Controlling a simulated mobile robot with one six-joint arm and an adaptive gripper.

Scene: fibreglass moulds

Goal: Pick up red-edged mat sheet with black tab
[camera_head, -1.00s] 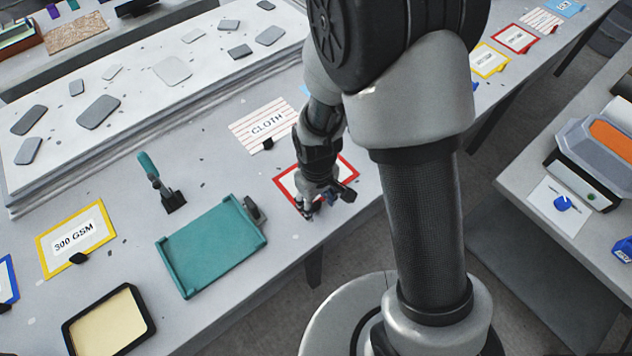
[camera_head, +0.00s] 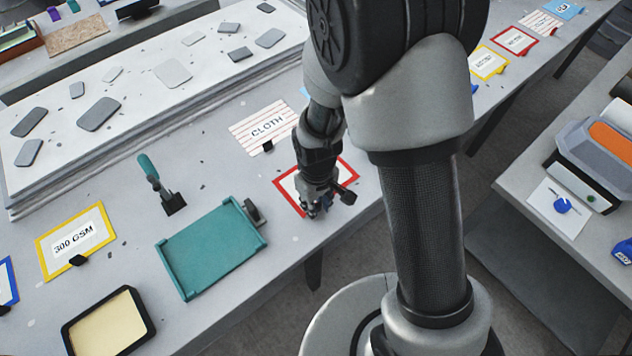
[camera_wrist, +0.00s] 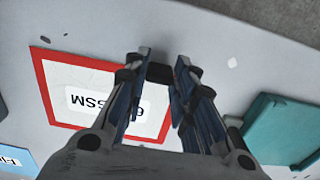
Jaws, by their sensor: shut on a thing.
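The red-edged mat sheet (camera_head: 343,164) lies on the grey bench near its front edge, partly hidden under my gripper in the head view. My gripper (camera_wrist: 159,80) is shut on the black tab. The gripper also shows in the head view (camera_head: 318,208), low over the sheet. The sheet looks flat on the bench.
A striped CLOTH sheet (camera_head: 248,137) lies behind the red one. A teal tray (camera_head: 190,258) and a teal-handled tool (camera_head: 149,168) stand to the left, with a yellow-edged 300 GSM sheet (camera_head: 45,262) farther left. A long raised white mould (camera_head: 60,150) runs behind.

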